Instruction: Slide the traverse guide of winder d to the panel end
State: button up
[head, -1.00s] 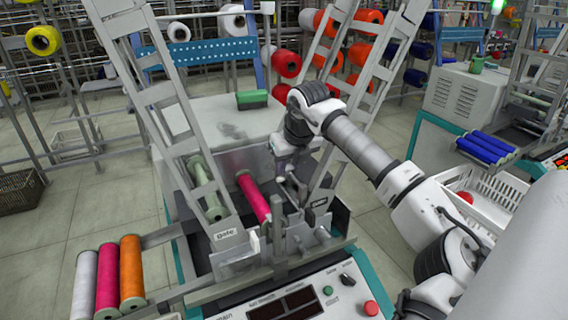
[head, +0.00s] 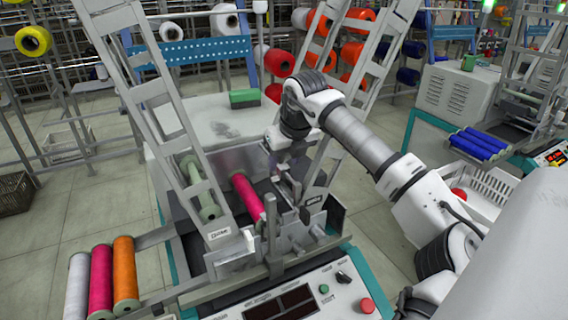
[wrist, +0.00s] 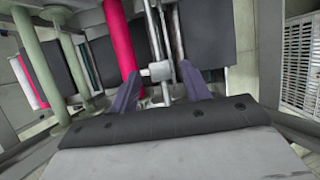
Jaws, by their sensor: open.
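The winder (head: 215,135) stands in front of me, with a pink bobbin (head: 247,196) lying across its well. The bobbin also shows in the wrist view (wrist: 121,40). In the wrist view a small grey block, which looks like the traverse guide (wrist: 158,71), sits on thin metal rods beside the bobbin. My gripper (wrist: 158,90) is open and empty, its two dark fingers spread on either side of the rods just short of the guide. In the head view my gripper's fingers are small and partly hidden by the frame, so contact cannot be told. I cannot read a winder letter.
Two tilted ladder-like gates rise at the left (head: 150,110) and right (head: 365,75) of the winder. White, pink and orange spools (head: 101,278) lie at its left. A control panel (head: 290,300) with a red button is at the front. A white crate (head: 478,185) stands right.

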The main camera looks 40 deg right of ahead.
jog(key=b+v, duration=0.1)
jog(key=v, duration=1.1)
